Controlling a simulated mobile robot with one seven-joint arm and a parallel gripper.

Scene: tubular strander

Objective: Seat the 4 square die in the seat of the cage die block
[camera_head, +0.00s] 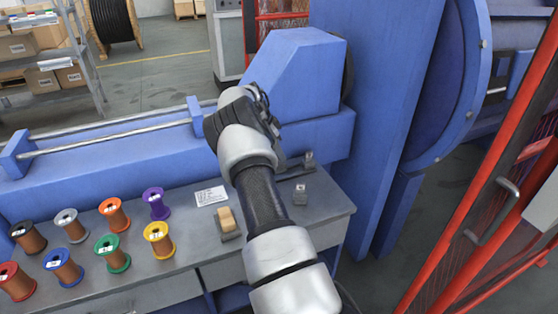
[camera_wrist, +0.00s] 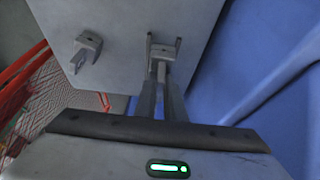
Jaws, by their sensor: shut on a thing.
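My gripper (camera_wrist: 163,62) reaches over the right end of the bench. In the wrist view its two fingers are shut on a small grey square die (camera_wrist: 162,50), held between the fingertips at or just above the bench top. The same die shows in the head view (camera_head: 308,159), where my arm hides most of the gripper. A second small grey block (camera_head: 300,195) with a dark mark stands apart on the bench; it also shows in the wrist view (camera_wrist: 86,50). The markings are too small to read. I cannot make out the cage die block or its seat.
The blue machine (camera_head: 385,110) rises behind and to the right. A red framed door (camera_head: 480,190) stands at far right.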

